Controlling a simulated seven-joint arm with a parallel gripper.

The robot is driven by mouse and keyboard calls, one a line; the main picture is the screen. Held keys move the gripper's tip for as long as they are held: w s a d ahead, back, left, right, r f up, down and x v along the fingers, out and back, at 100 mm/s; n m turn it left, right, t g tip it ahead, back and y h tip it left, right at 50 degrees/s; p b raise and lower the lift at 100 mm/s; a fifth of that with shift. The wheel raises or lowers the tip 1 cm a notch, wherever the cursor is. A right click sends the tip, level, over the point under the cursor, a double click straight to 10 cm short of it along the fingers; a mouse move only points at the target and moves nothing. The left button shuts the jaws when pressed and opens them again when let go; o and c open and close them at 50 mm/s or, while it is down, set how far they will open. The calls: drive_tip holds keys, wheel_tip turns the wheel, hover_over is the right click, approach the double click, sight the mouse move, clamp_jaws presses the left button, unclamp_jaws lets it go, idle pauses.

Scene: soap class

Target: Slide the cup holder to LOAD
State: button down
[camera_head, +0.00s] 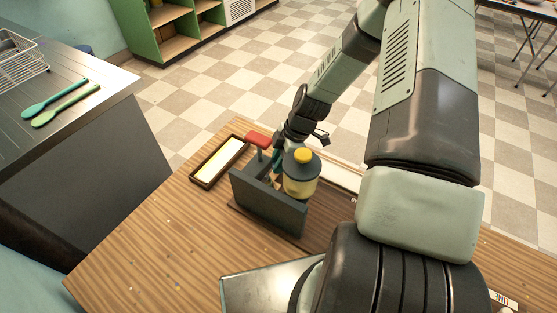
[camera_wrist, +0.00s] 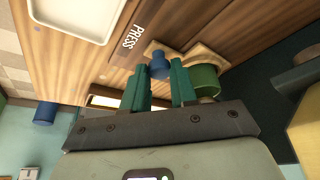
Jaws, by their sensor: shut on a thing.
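The cup holder, a light wooden piece (camera_wrist: 205,56) with a blue knob (camera_wrist: 158,66), shows in the wrist view on the wooden station. A green cup-like cylinder (camera_wrist: 205,82) sits on its right part. My gripper (camera_wrist: 158,74) has its teal fingers on either side of the blue knob and is shut on it. PRESS is printed on the wood to the left of the holder; I see no LOAD label. In the head view my gripper (camera_head: 277,160) is behind the dark grey stand, which hides the holder and most of the fingers.
The dark grey stand (camera_head: 265,205) carries a red-topped lever (camera_head: 258,140) and a yellow-capped bottle (camera_head: 300,175) close to my gripper. A dark-rimmed tray (camera_head: 205,181) lies to the left. The wooden tabletop (camera_head: 150,235) is clear at the front left.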

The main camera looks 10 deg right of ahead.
drive_tip(key=s+d, duration=1.7)
drive_tip(key=shift+s+d, duration=0.1)
drive_tip(key=shift+d, duration=0.2)
drive_tip(key=shift+s, duration=0.1)
drive_tip(key=c, duration=1.3)
unclamp_jaws()
drive_tip(key=shift+d, duration=0.1)
drive_tip(key=o, duration=0.4)
drive_tip(key=shift+a, duration=0.2)
drive_tip(key=shift+r, duration=0.1)
drive_tip(key=v, duration=1)
drive_tip(key=shift+d+r, duration=0.2)
drive_tip(key=shift+r, duration=0.1)
